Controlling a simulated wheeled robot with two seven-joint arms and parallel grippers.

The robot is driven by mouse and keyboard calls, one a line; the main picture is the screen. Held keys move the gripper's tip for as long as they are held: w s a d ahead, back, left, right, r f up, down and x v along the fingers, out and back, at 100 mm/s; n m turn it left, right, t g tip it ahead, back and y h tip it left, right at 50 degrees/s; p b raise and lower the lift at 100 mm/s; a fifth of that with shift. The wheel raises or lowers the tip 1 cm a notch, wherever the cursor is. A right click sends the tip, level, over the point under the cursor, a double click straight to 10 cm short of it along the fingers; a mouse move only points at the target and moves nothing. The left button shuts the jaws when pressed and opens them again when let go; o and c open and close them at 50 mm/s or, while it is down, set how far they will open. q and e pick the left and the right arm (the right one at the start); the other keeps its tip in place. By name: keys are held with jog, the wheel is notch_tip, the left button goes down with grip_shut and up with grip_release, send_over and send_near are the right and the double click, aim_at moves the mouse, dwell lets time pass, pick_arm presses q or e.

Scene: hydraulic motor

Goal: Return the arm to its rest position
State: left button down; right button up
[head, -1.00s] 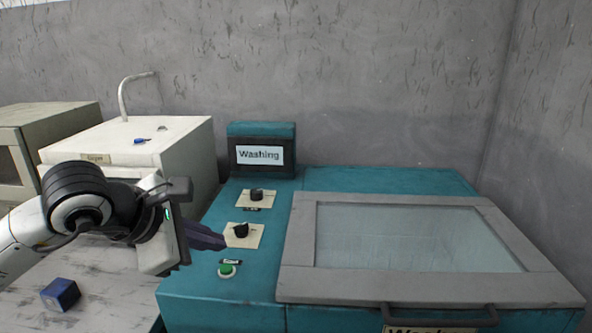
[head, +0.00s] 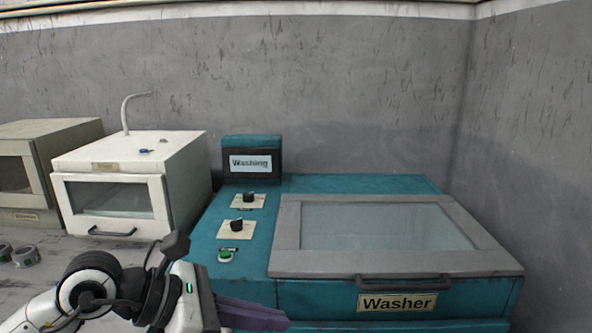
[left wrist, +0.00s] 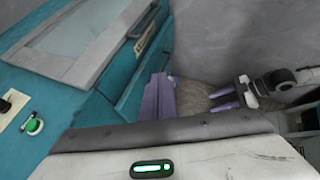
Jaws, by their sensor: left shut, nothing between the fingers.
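My left arm comes in at the bottom left of the head view. Its gripper (head: 280,320) has purple fingers shut together with nothing between them. It is low, in front of the teal washer (head: 250,289) and apart from the control panel. In the left wrist view the shut fingers (left wrist: 160,82) are beside the washer's front. My right gripper (left wrist: 218,98) shows in the left wrist view, with its two purple fingers apart and nothing seen between them.
The washer's glass lid (head: 380,228) is closed, with a handle (head: 402,281) at its front. Its panel has two black knobs and a green button (head: 225,256). A white oven (head: 118,195) and a beige one (head: 30,180) stand left. Round metal parts (head: 26,256) lie at far left.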

pick_arm(q)
jog(key=s+d+r+n+h, duration=0.3)
jog(key=s+d+n+h, duration=0.1)
jog(key=d+n+h, duration=0.3)
jog(key=w+a+f+n+t+y, duration=0.35)
jog(key=a+f+n+t, duration=0.3)
jog(key=n, duration=0.65)
jog(key=w+a+f+n+t+y, duration=0.2)
jog(key=a+f+n+t+y, duration=0.4)
jog(key=n, duration=0.7)
jog(key=s+a+f+n+g+y, duration=0.25)
jog(key=f+n, duration=0.25)
jog(key=f, duration=0.3)
jog(key=s+a+f+n+g+y, duration=0.1)
jog(key=s+a+f+n+y, duration=0.2)
jog(key=f, duration=0.5)
jog(key=s+a+f+n+g, duration=0.1)
jog(key=s+f+n+g, duration=0.3)
jog(key=s+f, duration=0.7)
jog(key=s+n, duration=0.2)
jog(key=shift+s+f+g, duration=0.3)
jog(key=shift+s+f, duration=0.05)
